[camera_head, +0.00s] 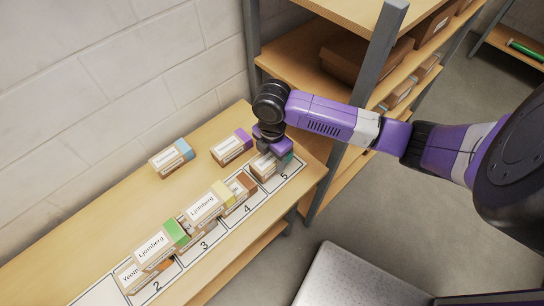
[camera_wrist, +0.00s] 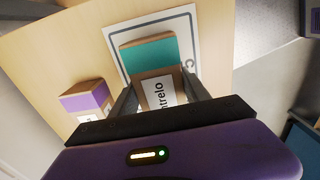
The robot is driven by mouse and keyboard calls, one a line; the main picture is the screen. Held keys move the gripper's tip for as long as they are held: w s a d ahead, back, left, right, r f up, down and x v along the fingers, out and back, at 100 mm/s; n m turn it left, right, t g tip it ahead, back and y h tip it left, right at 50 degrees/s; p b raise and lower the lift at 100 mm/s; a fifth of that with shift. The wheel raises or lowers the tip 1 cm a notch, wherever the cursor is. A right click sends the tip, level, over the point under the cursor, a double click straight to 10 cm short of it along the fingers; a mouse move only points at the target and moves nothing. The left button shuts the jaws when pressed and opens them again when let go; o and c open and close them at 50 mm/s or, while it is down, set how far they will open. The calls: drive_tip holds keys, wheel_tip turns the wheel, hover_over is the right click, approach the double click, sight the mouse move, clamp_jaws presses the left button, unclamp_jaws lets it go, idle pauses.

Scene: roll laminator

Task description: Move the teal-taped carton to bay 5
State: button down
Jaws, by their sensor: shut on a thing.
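The teal-taped carton (camera_wrist: 150,55) sits between my gripper's fingers in the wrist view, with its white label partly showing. It is within the outlined bay 5, whose white marking (camera_wrist: 189,24) surrounds it in that view. In the head view the carton (camera_head: 264,166) is at the right end of the bay row, and bay 5's printed number (camera_head: 284,177) shows beside it. My gripper (camera_wrist: 160,97) is shut on the carton, with one finger on each side. In the head view my gripper (camera_head: 270,148) covers part of the carton. Whether its base touches the table is hard to tell.
A purple-taped carton (camera_head: 232,147) and a blue-taped carton (camera_head: 171,157) stand behind the bays. Brown-taped (camera_head: 240,190), yellow-taped (camera_head: 208,204) and green-taped (camera_head: 160,245) cartons occupy the row to the left. A shelf post (camera_head: 354,110) rises right of the table.

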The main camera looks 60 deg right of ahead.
drive_tip(key=shift+f, duration=0.35)
drive_tip(key=shift+f, duration=0.2)
drive_tip(key=shift+f+b, duration=0.25)
drive_tip(key=shift+b, duration=0.15)
drive_tip(key=shift+c, duration=2.2)
unclamp_jaws()
drive_tip(key=shift+r, duration=0.1)
wheel_tip(320, 180, up, 8)
drive_tip(key=shift+f+b, duration=0.15)
drive_tip(key=shift+b, duration=0.3)
